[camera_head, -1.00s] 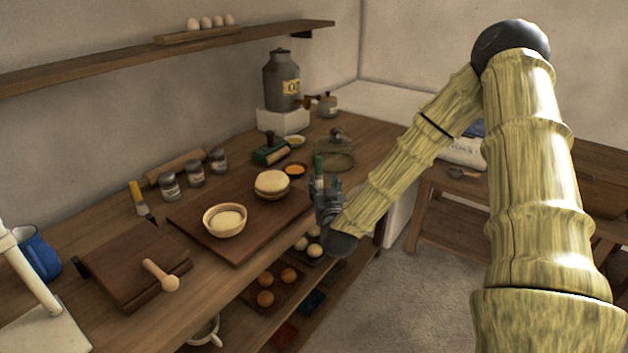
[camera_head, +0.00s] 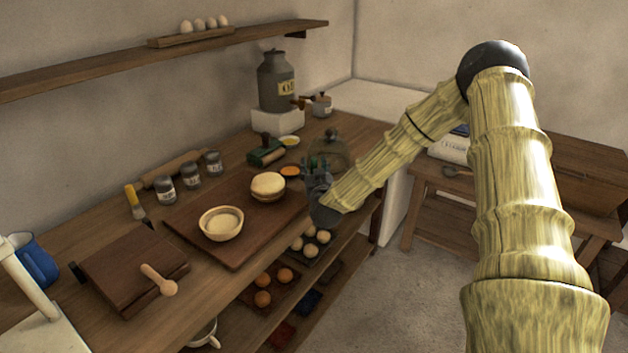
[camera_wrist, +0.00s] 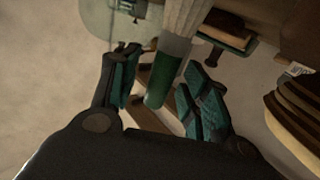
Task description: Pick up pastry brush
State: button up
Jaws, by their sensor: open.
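A brush-like tool (camera_wrist: 165,80) shows in the wrist view, with a green end towards me, a grey band and a pale streaked far part. It looks like the pastry brush. My gripper (camera_wrist: 160,70) is open, with one teal-padded finger on each side of the green end. I cannot tell whether either finger touches it. In the head view my gripper (camera_head: 316,172) is at the counter's front edge, right of the dough board, and largely hides the tool. Another brush with a yellow handle (camera_head: 131,196) lies on the counter at left.
A glass dome (camera_head: 330,150) stands just behind my gripper. Spice jars (camera_head: 190,174) line the back. A lower shelf holds eggs and rolls (camera_head: 285,275).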

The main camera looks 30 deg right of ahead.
jog(key=shift+w+d, duration=0.15)
jog(key=shift+w, duration=0.15)
jog(key=shift+c, duration=0.3)
grip_shut()
jog(key=shift+r, duration=0.1)
